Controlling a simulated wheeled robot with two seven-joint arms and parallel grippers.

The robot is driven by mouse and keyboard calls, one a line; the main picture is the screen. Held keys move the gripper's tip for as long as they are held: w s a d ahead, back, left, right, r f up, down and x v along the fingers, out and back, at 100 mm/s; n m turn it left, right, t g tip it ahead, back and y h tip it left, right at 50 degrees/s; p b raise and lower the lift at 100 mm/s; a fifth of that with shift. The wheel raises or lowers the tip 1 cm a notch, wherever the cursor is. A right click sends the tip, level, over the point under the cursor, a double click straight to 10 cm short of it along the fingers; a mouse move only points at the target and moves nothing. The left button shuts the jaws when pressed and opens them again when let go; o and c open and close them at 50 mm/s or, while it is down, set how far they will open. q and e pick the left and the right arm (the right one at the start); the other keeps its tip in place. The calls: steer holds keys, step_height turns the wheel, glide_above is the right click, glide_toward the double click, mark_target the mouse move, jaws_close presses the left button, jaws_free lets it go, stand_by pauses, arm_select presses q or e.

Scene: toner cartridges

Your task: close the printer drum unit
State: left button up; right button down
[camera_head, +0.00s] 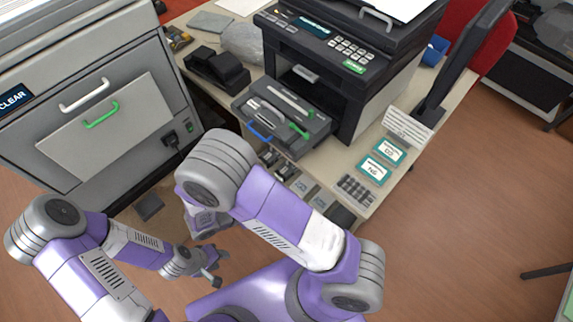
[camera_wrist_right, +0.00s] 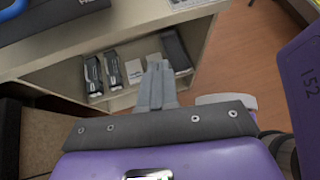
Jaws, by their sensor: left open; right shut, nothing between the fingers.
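The printer (camera_head: 335,70) stands on the desk with its drum unit (camera_head: 320,125) pulled out at the front like a drawer. The drum unit has a blue handle (camera_head: 259,131) at its front edge and a green lever (camera_head: 298,130) on top. In the right wrist view a dark part with a blue handle (camera_wrist_right: 12,10) shows at the top left. My right gripper (camera_wrist_right: 157,72) is shut and empty, in front of the desk's shelf; my own arm mostly hides it in the head view. My left gripper (camera_head: 218,270) is open and empty, low over the floor.
Toner cartridges (camera_wrist_right: 93,75) and small boxes sit on the shelf under the desk top. A grey cabinet (camera_head: 100,110) with white and green handles stands at left. Floor at right is clear.

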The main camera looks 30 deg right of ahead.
steer(key=w+a+r+n+t+h, duration=0.2)
steer(key=w+r+t, duration=0.1)
steer(key=r+t, duration=0.15)
steer(key=b, duration=0.2)
glide_toward(294, 159)
steer(key=shift+g, duration=0.45)
steer(key=x, duration=0.5)
steer(key=shift+w+d, duration=0.15)
steer(key=shift+w, duration=0.15)
steer(key=shift+w+d, duration=0.2)
steer(key=shift+d, duration=0.3)
